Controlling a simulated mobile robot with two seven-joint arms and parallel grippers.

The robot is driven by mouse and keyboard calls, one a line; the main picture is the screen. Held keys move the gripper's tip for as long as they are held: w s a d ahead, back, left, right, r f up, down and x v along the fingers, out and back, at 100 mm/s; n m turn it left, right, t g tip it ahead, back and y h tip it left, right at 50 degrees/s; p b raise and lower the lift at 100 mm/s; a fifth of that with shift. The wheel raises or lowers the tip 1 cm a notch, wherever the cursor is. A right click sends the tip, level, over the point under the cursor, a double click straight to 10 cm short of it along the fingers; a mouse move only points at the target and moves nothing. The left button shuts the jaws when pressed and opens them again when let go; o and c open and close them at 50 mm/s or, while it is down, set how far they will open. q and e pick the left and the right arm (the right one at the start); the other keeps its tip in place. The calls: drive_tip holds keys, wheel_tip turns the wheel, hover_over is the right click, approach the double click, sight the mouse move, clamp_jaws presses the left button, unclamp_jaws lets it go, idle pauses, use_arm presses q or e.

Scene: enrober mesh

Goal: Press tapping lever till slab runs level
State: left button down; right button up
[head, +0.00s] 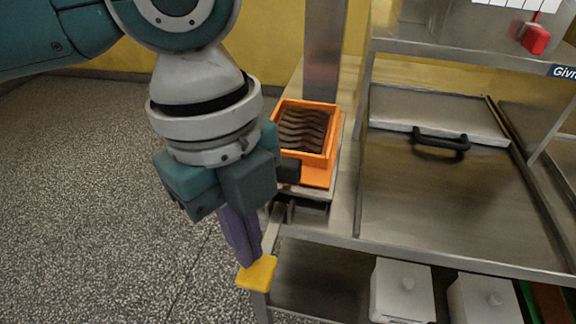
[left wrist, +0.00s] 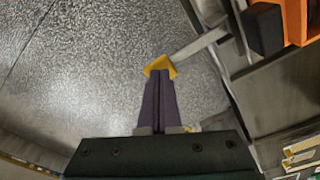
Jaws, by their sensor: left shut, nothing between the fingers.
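The tapping lever ends in a yellow pad (head: 257,273) at the front left corner of the steel bench. The pad also shows in the left wrist view (left wrist: 162,64), on a grey metal arm. My left gripper (head: 249,262) points down with its purple fingers shut and empty. Its fingertips overlap the pad in both views; I cannot tell whether they press on it. The dark brown slab (head: 303,131) lies in an orange mould (head: 318,174), and its surface shows wavy ridges. My right gripper is in neither view.
A steel post (head: 323,50) rises behind the mould. A steel cover with a black handle (head: 440,143) lies to the right. White lidded containers (head: 402,290) stand on the lower shelf. A red knob (head: 536,39) is at top right. The speckled floor (head: 80,200) at left is clear.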

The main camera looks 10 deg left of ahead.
use_arm(q)
drive_tip(key=shift+f, duration=0.25)
drive_tip(key=shift+f+b, duration=0.9)
drive_tip(key=shift+f, duration=0.55)
drive_tip(key=shift+w+a+r+p, duration=0.15)
drive_tip(key=shift+a+r+p, duration=0.05)
drive_tip(key=shift+r+p, duration=0.2)
drive_tip(key=shift+w+a+r+p, duration=0.15)
drive_tip(key=shift+w+a+p, duration=0.2)
drive_tip(key=shift+a, duration=0.2)
drive_tip(key=shift+w+a+r+p, duration=0.2)
drive_tip(key=shift+w+a, duration=0.1)
drive_tip(key=shift+a, duration=0.25)
wheel_tip(320, 180, up, 10)
drive_tip(key=p, duration=0.1)
drive_tip(key=shift+w+a, duration=0.25)
drive_tip(key=shift+a, duration=0.15)
drive_tip(key=shift+f, duration=0.1)
